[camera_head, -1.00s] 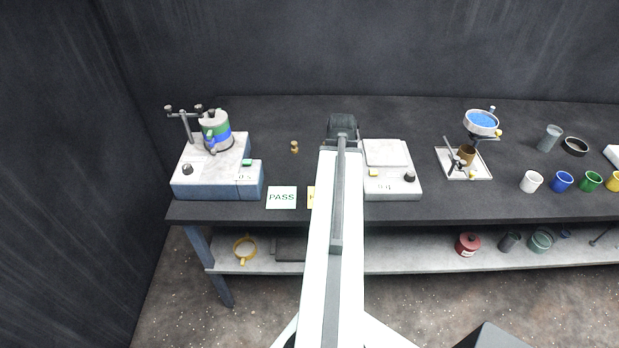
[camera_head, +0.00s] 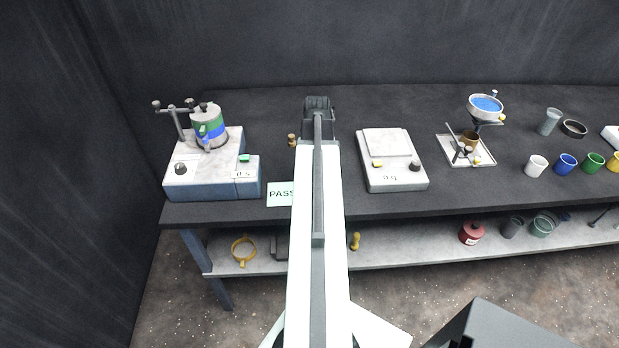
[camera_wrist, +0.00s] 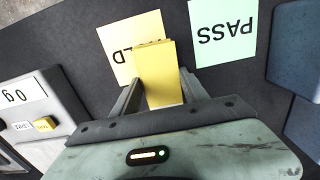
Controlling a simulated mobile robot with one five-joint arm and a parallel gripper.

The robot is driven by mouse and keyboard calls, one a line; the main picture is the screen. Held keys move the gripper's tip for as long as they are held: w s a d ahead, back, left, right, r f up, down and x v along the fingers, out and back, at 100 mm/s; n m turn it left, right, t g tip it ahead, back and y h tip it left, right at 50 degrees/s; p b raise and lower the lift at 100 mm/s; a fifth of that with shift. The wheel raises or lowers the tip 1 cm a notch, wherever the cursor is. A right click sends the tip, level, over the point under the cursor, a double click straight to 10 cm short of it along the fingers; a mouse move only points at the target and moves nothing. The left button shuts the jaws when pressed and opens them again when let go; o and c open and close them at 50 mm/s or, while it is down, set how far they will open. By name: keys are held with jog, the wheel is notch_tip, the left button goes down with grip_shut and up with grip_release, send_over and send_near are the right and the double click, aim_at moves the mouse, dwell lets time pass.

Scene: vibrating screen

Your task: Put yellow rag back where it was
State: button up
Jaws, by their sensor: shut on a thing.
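The yellow rag (camera_wrist: 158,75) shows in the wrist view as a folded yellow block between the two fingers of my gripper (camera_wrist: 154,92). The gripper is shut on it. Behind it in that view lies a pale yellow card (camera_wrist: 122,42) on the dark table, its lettering partly covered by the rag. I cannot tell how high the rag is above the table. In the head view my gripper (camera_head: 318,104) is over the dark table (camera_head: 350,107), left of the scale (camera_head: 393,178), and the rag is hidden by my arm.
A green PASS card (camera_head: 280,194) lies near the front edge, next to the yellow card in the wrist view. The sieve shaker (camera_head: 213,180) stands at left. A small brass piece (camera_head: 291,140) is close left of my arm. Cups and a blue-filled funnel (camera_head: 485,106) are right.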

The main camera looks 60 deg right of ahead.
jog(key=shift+f, duration=0.35)
jog(key=shift+w+a, duration=0.15)
jog(key=shift+w, duration=0.2)
jog(key=shift+s, duration=0.1)
jog(key=o, duration=1.6)
notch_tip(320, 180, up, 12)
jog(key=p, duration=1.2)
jog(key=shift+r+p, duration=0.15)
jog(key=shift+p, duration=0.15)
